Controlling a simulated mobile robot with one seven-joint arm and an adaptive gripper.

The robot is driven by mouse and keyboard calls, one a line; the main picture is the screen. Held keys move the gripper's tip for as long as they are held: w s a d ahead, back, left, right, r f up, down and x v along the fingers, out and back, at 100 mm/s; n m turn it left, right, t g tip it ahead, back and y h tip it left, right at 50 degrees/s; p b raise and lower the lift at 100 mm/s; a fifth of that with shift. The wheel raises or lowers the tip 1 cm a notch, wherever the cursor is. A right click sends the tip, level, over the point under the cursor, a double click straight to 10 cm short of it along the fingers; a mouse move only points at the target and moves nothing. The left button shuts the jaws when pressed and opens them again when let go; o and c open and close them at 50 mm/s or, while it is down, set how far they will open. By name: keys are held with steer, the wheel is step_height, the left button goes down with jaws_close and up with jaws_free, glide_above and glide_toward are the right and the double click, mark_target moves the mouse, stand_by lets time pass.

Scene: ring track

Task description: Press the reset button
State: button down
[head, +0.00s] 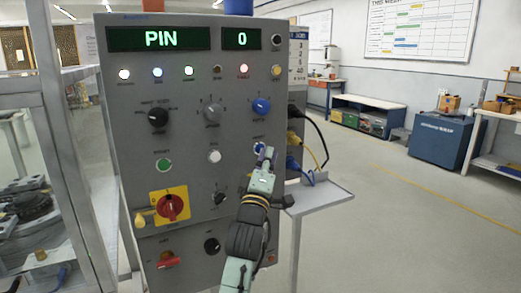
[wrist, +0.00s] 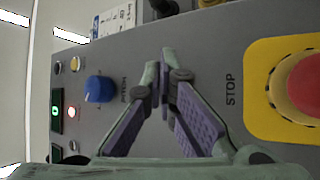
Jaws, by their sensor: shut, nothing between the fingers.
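The grey control panel (head: 185,110) stands upright in the head view. A small blue button (head: 258,147) under a short label, which looks like RESET, sits at its right side. My gripper (head: 264,153) is right at this button, its fingertips partly covering it. In the wrist view my gripper (wrist: 164,75) has its two purple-padded fingers closed together at the tips, with nothing between them. The button is hidden behind the fingers there, and I cannot tell whether they touch it.
A blue knob (wrist: 97,88) marked PITCH lies on one side of the fingers, a red STOP button (wrist: 302,85) on a yellow plate on the other. A white button (head: 214,156), green button (head: 164,165) and red rotary switch (head: 170,207) are further left. Cables hang over a small shelf (head: 318,195).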

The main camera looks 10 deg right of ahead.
steer(key=shift+w+a, duration=0.15)
steer(key=shift+w, duration=0.25)
stand_by(0.7)
steer(key=shift+s+d, duration=0.25)
steer(key=shift+s, duration=0.55)
steer(key=s, duration=0.1)
steer(key=s+d+p, duration=0.1)
steer(key=s, duration=0.2)
steer(key=shift+s+d, duration=0.25)
steer(key=shift+s, duration=0.1)
stand_by(0.4)
